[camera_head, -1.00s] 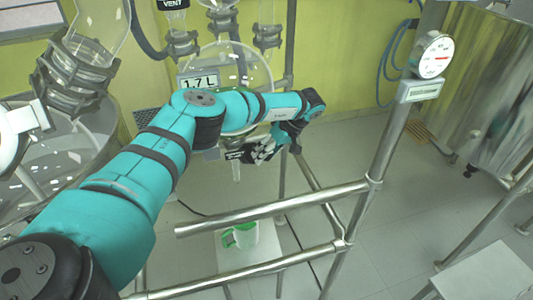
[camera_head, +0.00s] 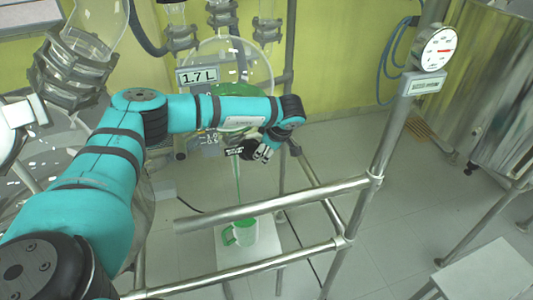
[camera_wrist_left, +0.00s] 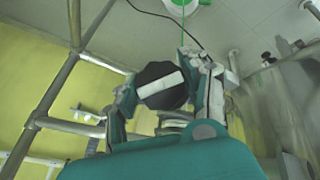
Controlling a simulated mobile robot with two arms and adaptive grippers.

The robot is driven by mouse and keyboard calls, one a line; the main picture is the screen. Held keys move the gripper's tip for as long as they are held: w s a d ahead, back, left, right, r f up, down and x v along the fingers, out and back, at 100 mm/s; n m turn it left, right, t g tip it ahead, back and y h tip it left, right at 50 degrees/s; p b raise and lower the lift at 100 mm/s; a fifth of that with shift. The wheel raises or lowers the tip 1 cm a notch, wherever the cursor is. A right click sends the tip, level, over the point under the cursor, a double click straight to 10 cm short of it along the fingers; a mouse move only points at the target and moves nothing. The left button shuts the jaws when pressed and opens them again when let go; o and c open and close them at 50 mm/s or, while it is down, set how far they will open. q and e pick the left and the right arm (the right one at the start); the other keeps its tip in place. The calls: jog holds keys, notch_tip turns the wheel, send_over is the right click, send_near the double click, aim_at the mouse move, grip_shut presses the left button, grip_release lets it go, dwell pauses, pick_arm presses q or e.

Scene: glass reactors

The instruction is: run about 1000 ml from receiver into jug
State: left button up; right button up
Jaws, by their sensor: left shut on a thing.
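The receiver (camera_head: 258,72) is a round glass vessel with green liquid low in it, partly hidden by my left arm. The jug's rim shows at the top of the left wrist view (camera_wrist_left: 182,5). My left gripper (camera_head: 254,151) is shut on a black valve knob (camera_wrist_left: 162,85) with a white bar, below the receiver. My right gripper is not in view.
Steel frame rails (camera_head: 270,206) cross in front of the jug. A post with a round gauge (camera_head: 433,51) stands to the right. A large steel vessel (camera_head: 495,90) is at far right. Other glassware (camera_head: 82,55) is at the left.

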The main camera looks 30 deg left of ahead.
pick_arm(q)
jog(key=shift+n+t+b, duration=0.5)
jog(key=shift+n+b, duration=0.2)
jog(key=shift+b, duration=0.15)
jog(key=o, duration=1.2)
jog(key=v, duration=1.2)
jog(key=shift+s+d, duration=0.1)
